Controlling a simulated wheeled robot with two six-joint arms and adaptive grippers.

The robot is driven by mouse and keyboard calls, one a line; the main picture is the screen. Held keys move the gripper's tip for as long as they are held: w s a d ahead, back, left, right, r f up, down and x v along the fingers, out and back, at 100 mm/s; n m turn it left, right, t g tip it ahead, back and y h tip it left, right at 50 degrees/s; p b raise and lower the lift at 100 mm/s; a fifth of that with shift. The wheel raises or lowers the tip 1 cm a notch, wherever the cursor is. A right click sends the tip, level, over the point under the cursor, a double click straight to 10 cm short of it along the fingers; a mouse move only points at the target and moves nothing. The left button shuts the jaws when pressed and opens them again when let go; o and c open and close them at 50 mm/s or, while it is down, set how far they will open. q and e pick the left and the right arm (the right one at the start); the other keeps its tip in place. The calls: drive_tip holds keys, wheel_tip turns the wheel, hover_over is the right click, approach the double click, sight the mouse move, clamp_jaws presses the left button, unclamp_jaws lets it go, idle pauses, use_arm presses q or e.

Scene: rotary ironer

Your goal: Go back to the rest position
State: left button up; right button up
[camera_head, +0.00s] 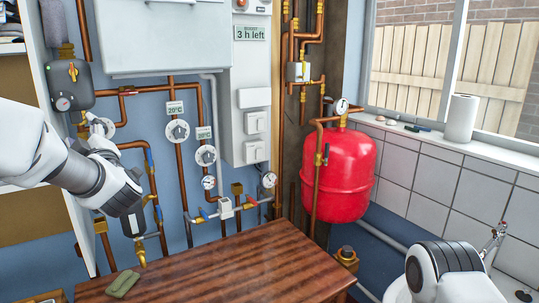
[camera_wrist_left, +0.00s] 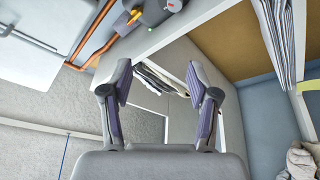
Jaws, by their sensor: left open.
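My left arm comes in from the left in the head view, raised in front of the pipework. I cannot make out its fingers clearly there. In the left wrist view my left gripper (camera_wrist_left: 159,80) is open, with its two fingers apart and nothing between them. Beyond the fingers are a white shelf frame and some folded cloths (camera_wrist_left: 155,78). A white and grey part, likely my right arm, shows at the bottom right of the head view.
A pump (camera_head: 70,85) with a gauge and copper pipes are close to my left arm. A wooden table (camera_head: 225,265) carries a small green object (camera_head: 122,283). A red tank (camera_head: 338,175) stands right of the pipes. A white roll (camera_head: 461,118) is on the window sill.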

use_arm(q)
drive_tip(key=s+d+f+m+g+h, duration=0.1)
drive_tip(key=s+d+f+m+h, duration=0.2)
drive_tip(key=f, duration=1.1)
drive_tip(key=s+d+f+m+g+h, duration=0.15)
drive_tip(key=f+m+h, duration=0.3)
drive_tip(key=f, duration=0.85)
drive_tip(key=s+d+f+m+g+h, duration=0.1)
drive_tip(key=s+d+f+m+h, duration=0.3)
drive_tip(key=f, duration=1)
drive_tip(key=s+d+f+m+g+h, duration=0.15)
drive_tip(key=s+f+g, duration=0.25)
drive_tip(key=s+f, duration=0.6)
drive_tip(key=s+d+f+m+g+h, duration=0.1)
drive_tip(key=s+d+f+m+g, duration=0.25)
drive_tip(key=s+f, duration=0.6)
drive_tip(key=s+d+f+m+g+h, duration=0.1)
drive_tip(key=s+g, duration=0.3)
drive_tip(key=s, duration=0.9)
drive_tip(key=shift+s+d, duration=0.15)
drive_tip(key=shift+d, duration=0.05)
drive_tip(key=shift+m, duration=0.25)
